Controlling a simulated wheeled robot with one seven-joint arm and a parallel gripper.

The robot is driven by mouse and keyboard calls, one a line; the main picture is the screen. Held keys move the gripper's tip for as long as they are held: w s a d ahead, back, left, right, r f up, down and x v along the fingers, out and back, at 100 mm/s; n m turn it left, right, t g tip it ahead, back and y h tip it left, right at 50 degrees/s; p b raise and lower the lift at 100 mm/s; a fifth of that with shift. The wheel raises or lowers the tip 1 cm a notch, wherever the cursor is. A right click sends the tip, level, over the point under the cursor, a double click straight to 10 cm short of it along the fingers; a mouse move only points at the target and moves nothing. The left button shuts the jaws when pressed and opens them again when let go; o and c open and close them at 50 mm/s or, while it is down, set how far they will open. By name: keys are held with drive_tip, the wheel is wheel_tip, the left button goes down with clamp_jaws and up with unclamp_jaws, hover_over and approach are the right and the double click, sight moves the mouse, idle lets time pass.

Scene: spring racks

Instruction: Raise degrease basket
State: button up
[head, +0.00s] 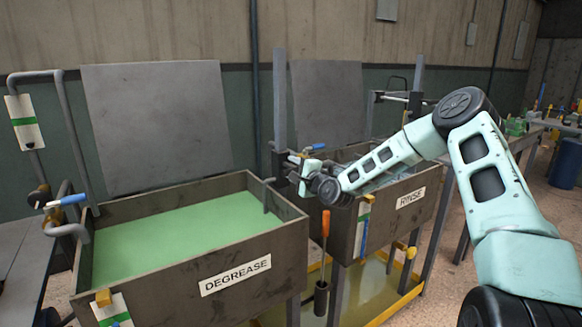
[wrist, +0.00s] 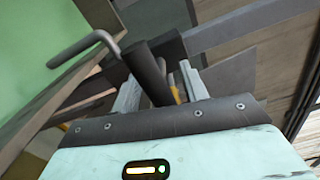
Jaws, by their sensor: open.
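The DEGREASE tank (head: 240,270) stands at the left, filled with green liquid (head: 180,235). The basket itself does not show; the liquid is opaque. A bent grey rod (head: 266,193) rises at the tank's right end; in the wrist view a bent rod (wrist: 85,45) lies over the green liquid. My gripper (head: 300,165) is beside the upright post (head: 280,100) between the tanks. In the wrist view my gripper (wrist: 160,85) is open, its fingers on either side of a dark cylindrical grip (wrist: 148,72). Whether they touch it I cannot tell.
The RINSE tank (head: 410,205) stands to the right, under my arm. An orange-handled tool (head: 325,230) hangs between the tanks. A blue-handled valve (head: 68,201) and pipe stand at the left. A yellow-edged tray (head: 372,300) lies on the floor below.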

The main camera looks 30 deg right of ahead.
drive_tip(key=shift+w, duration=0.75)
clamp_jaws()
wheel_tip(320, 180, up, 16)
drive_tip(key=p, duration=0.6)
drive_tip(key=shift+r, duration=0.35)
unclamp_jaws()
